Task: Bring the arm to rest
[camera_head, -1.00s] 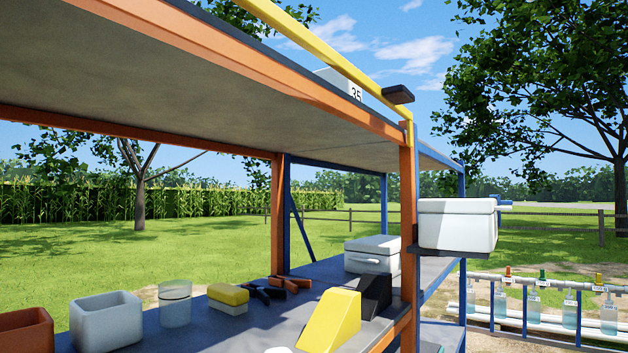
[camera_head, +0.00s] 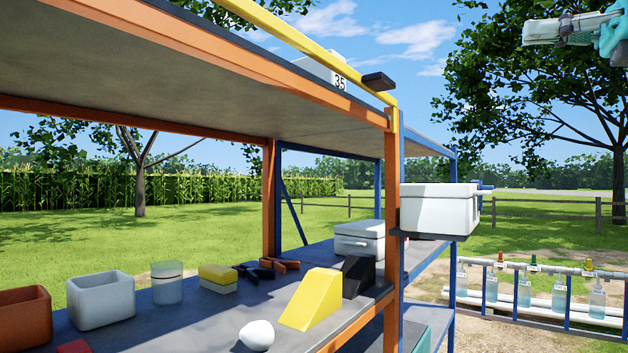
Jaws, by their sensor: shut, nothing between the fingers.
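Part of my arm shows at the top right, with a teal joint cut by the picture's right edge. My gripper (camera_head: 545,31), grey with a dark band, points left from it, high in the air against the tree and sky. Its fingers look shut, with nothing seen between them. It is apart from the shelf and everything on it.
An orange and blue shelf rack (camera_head: 393,220) fills the left and middle. It bears tubs, a yellow wedge (camera_head: 310,298), a white egg-shaped thing (camera_head: 257,335) and a white cooler (camera_head: 360,239). A white box (camera_head: 438,208) juts at its right. Bottles (camera_head: 558,297) hang along a pipe rail.

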